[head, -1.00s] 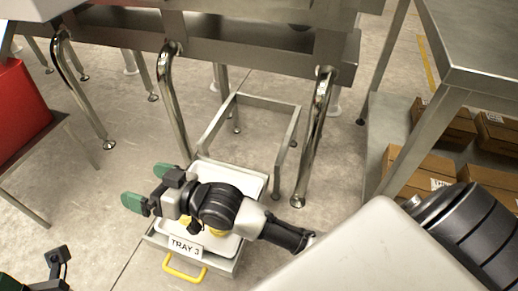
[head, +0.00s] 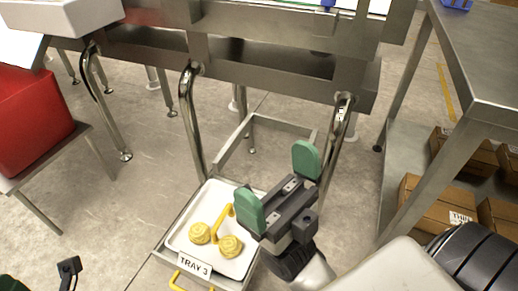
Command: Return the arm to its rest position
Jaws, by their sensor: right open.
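My right gripper (head: 278,192) is open and empty, its two green fingertips apart. It hovers beside and partly over the right edge of a white tray (head: 244,264) marked TRAY 3. Two yellow round pieces (head: 200,233) lie in the tray, and a yellow curved bar (head: 222,222) shows behind them. Part of the tray's right side is hidden by the gripper. Of my left arm, only a small dark part shows at the bottom left; its jaws cannot be made out.
The tray sits in a low metal frame (head: 262,118) under the steel belt stand (head: 150,48). Shiny legs stand left and right of it. A red bin (head: 30,115) is at left. A steel table (head: 490,60) with cardboard boxes (head: 437,203) below is at right. Floor left of the tray is clear.

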